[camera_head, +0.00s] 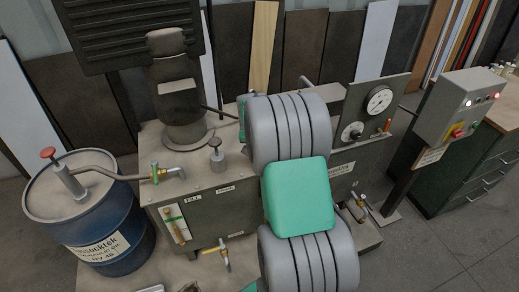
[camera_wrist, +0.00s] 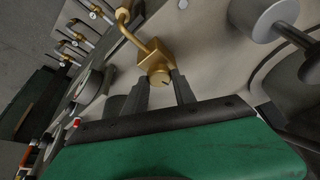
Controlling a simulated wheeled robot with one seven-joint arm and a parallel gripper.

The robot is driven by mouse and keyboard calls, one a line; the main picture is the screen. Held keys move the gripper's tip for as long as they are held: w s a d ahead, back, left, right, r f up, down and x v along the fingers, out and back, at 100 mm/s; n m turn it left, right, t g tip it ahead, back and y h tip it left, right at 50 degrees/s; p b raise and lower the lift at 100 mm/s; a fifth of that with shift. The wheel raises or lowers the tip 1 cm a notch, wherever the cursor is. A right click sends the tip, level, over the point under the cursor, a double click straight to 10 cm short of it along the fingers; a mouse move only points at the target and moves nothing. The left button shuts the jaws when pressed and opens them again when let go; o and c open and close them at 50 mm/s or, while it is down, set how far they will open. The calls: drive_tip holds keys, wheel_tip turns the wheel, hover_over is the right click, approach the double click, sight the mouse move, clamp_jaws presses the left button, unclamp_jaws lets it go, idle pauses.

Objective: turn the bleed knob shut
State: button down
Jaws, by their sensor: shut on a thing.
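In the wrist view the bleed knob (camera_wrist: 158,76) is a small round brass knob with a dark slot mark on its face. It sits on a brass block with a bent brass pipe. My gripper (camera_wrist: 164,82) has its two dark fingers on either side of the knob and is shut on it. The fingertips partly cover the knob's edge. In the head view my grey and green arm hides the knob and the gripper.
A gauge panel (camera_head: 365,112) stands right of my arm, with a control box (camera_head: 458,105) beyond it. A blue drum (camera_head: 105,235) stands at left. The motor (camera_head: 175,85) rises behind the tank. A grey cylinder (camera_wrist: 272,18) is near the gripper at upper right.

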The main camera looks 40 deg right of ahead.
drive_tip(key=shift+m+g, duration=0.3)
drive_tip(key=shift+m, duration=0.7)
drive_tip(key=c, duration=1)
unclamp_jaws()
drive_tip(key=shift+h, duration=0.3)
drive_tip(key=v, duration=0.7)
drive_tip(key=shift+a+r, duration=0.1)
drive_tip(key=shift+r, duration=0.3)
